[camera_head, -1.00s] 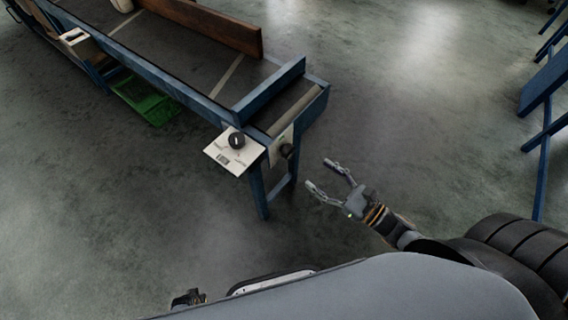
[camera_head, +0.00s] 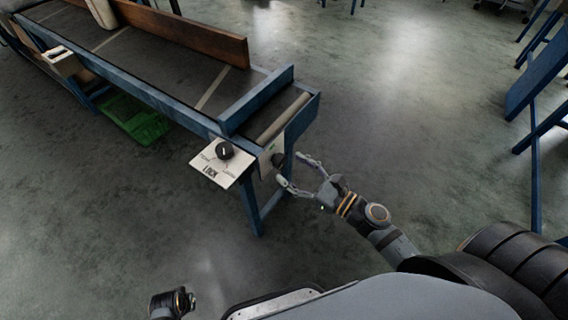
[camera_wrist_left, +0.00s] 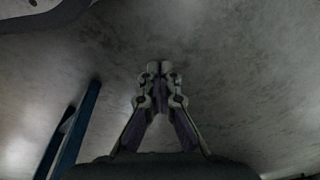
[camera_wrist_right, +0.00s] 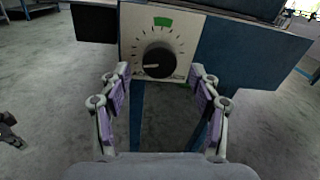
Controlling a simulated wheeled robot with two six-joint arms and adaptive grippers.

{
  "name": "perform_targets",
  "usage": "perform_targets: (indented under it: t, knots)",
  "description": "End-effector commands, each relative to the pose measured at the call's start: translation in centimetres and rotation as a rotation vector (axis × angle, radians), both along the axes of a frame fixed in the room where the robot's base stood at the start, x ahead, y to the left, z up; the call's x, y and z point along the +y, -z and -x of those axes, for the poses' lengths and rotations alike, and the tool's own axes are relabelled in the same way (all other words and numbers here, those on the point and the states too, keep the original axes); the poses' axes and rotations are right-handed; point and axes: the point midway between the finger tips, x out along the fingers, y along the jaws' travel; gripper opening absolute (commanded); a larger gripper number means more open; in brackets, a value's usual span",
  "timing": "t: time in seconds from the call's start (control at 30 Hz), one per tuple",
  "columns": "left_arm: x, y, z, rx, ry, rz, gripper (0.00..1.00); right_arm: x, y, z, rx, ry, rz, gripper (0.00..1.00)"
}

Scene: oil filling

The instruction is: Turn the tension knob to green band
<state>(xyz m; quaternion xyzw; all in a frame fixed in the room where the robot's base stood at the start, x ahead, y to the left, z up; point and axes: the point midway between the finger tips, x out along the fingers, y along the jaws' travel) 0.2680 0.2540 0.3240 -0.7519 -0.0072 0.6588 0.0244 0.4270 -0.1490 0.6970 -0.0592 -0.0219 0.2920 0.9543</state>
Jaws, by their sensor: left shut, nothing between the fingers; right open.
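The black tension knob (camera_wrist_right: 158,60) sits on a pale plate (camera_wrist_right: 182,38) with tick marks and a green band (camera_wrist_right: 163,21) at the top. Its white pointer line points left, slightly down, away from the band. In the head view the knob (camera_head: 278,158) is on the conveyor's end face. My right gripper (camera_head: 290,168) is open in front of it; in the right wrist view the fingers (camera_wrist_right: 162,88) stand either side, below the knob, apparently not touching it. My left gripper (camera_wrist_left: 160,70) is shut and empty over the floor; it shows at the head view's bottom (camera_head: 186,301).
A second black knob (camera_head: 224,150) is on a white plate marked LOCK at the conveyor corner. The blue-framed conveyor (camera_head: 170,112) carries a brown board (camera_head: 190,38). A green crate (camera_head: 135,122) is beneath it.

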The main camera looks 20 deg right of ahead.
Motion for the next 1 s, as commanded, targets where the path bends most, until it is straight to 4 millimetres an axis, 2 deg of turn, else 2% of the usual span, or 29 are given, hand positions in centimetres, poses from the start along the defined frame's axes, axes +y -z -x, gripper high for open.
perform_targets:
  t: [0.3,0.63,1.0]
  knots:
    - [0.9,2.7,1.6,-0.006,-0.002,-0.015,0.00,1.8,-0.1,-2.6,0.005,0.000,0.000,0.63]
    - [1.0,3.2,1.8,-0.007,-0.001,-0.016,0.00,2.0,0.1,-2.8,0.007,-0.002,0.001,0.63]
    - [1.0,3.2,1.8,-0.007,-0.001,-0.016,0.00,2.0,0.1,-2.8,0.007,-0.001,0.002,0.13]
